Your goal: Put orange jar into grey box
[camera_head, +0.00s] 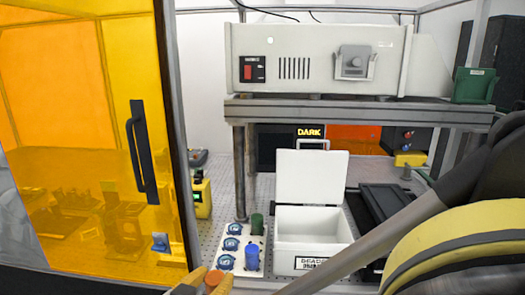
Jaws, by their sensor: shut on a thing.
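The orange jar (213,278) shows at the bottom edge, left of centre, only partly in view. My gripper (208,283) has its yellow-orange fingers on either side of it and is shut on it; the lower part of both is cut off by the frame. A light grey, nearly white box (300,255) stands on the perforated bench right of the gripper and farther back. Its lid (311,177) is raised at the back, and a label is on its front. The gripper and jar are apart from the box.
A white rack (237,227) with several blue-topped round pieces, a green jar (257,224) and a blue jar (252,258) stands left of the box. An amber door (85,130) is at left. A shelf (350,110) overhangs behind. My arm crosses the lower right.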

